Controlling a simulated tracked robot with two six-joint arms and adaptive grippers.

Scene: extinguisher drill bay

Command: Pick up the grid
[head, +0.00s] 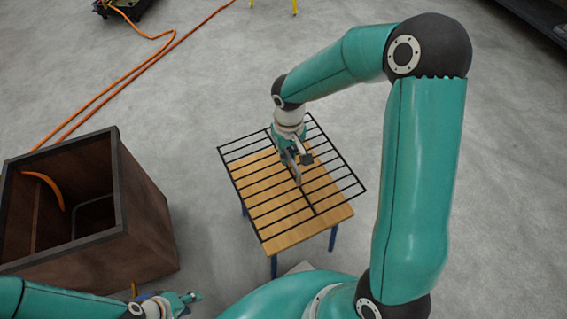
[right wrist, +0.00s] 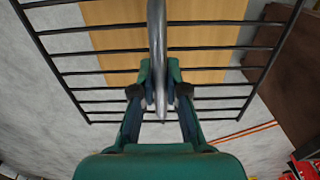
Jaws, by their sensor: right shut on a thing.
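The grid (head: 306,202) is a black rectangular frame with several thin parallel bars, seen above a small wooden-topped table (head: 337,212) with blue legs. It overhangs the table top; I cannot tell whether it rests on it or is just above. My right gripper (head: 298,168) points down at the grid's middle and is shut on it. In the right wrist view the fingers (right wrist: 160,98) close around a grey bar running along the grid's (right wrist: 90,73) middle. My left gripper (head: 190,299) is low at the left, away from the grid; its finger opening is unclear.
A dark brown open wooden box (head: 150,220) stands left of the table, with an orange curved thing (head: 45,185) inside. Orange hoses (head: 130,75) run across the floor behind it. Grey concrete floor right of the table is clear.

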